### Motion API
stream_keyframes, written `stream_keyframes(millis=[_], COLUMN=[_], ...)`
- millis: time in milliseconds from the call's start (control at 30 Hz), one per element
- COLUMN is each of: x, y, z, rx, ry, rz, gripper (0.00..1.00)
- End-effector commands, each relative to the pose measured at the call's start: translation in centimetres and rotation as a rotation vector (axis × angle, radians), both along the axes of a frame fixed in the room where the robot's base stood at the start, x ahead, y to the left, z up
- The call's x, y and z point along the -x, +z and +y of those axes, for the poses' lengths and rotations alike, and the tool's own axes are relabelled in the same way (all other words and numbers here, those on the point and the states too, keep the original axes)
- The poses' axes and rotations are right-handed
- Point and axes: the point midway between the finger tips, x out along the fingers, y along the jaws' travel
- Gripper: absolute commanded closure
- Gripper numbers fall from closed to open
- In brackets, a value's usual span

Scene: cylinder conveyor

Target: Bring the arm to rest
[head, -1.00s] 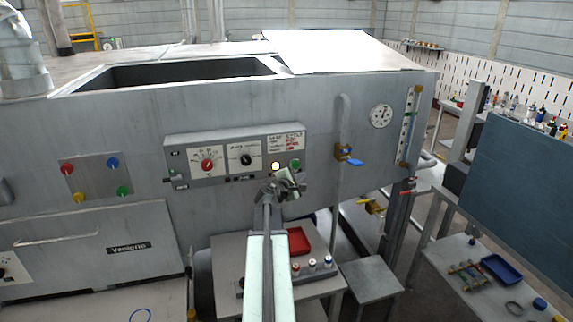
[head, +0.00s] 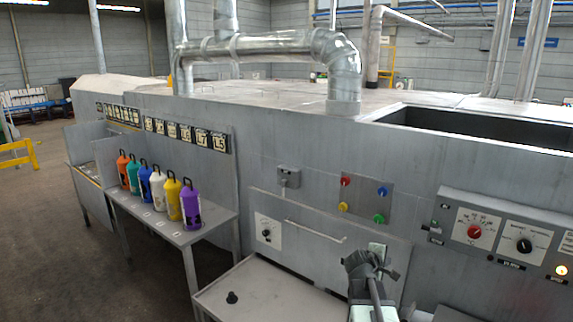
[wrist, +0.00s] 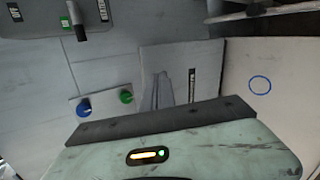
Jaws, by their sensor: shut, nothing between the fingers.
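My gripper (head: 368,262) is at the lower right of the centre in the head view, on the end of my raised arm. It is shut and empty. Behind it is the grey machine front (head: 400,150), with a hinged panel (head: 330,262) and a low light-coloured shelf (head: 270,295). In the wrist view, the pale green housing of my arm fills the bottom. No contact between my gripper and the machine is visible.
Several coloured cylinders (head: 160,190) stand on a grey side table (head: 190,237) at the left, under a row of labels. A control panel (head: 495,235) with knobs is at the right. A blue ring (wrist: 260,85) lies on a pale surface. Open floor (head: 60,260) is at the far left.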

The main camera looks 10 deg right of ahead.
Motion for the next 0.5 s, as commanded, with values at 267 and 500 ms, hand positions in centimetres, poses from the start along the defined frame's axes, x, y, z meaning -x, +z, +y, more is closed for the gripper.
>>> stream_keyframes(millis=[267,500], x=[1.3,10.8], y=[-7.6,-11.7], z=[23.5,34.6], rx=[-0.537,-0.993], ry=[-0.086,-0.517], rz=[0.023,0.193], gripper=[1.0,1.0])
